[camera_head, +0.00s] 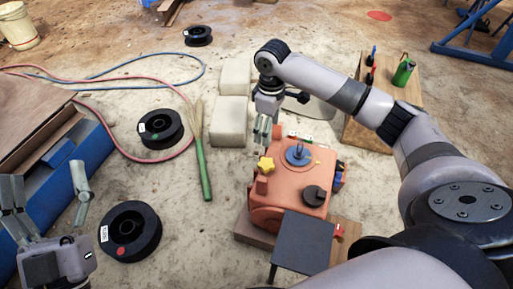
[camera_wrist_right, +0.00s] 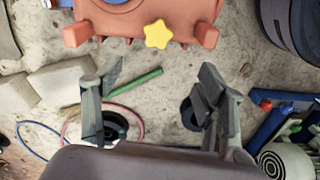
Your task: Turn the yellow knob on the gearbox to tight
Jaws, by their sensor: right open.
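The orange gearbox (camera_head: 290,180) sits on a wooden base in the middle of the head view. The yellow star-shaped knob (camera_head: 266,164) is on its left side. My right gripper (camera_head: 262,135) hangs just above and behind the knob, apart from it. In the right wrist view, the knob (camera_wrist_right: 158,34) shows at the top, beyond the gap between my open, empty right fingers (camera_wrist_right: 160,82). The gearbox (camera_wrist_right: 120,18) fills the top edge there. My left gripper (camera_head: 42,205) is at the lower left, fingers apart and empty, away from the gearbox.
A blue disc (camera_head: 299,154) and a black cap (camera_head: 314,195) are on top of the gearbox. A dark flat panel (camera_head: 303,243) stands in front. Pale blocks (camera_head: 229,121), a green-handled broom (camera_head: 205,175) and black spools (camera_head: 130,231) lie left. A wooden stand (camera_head: 410,94) is behind right.

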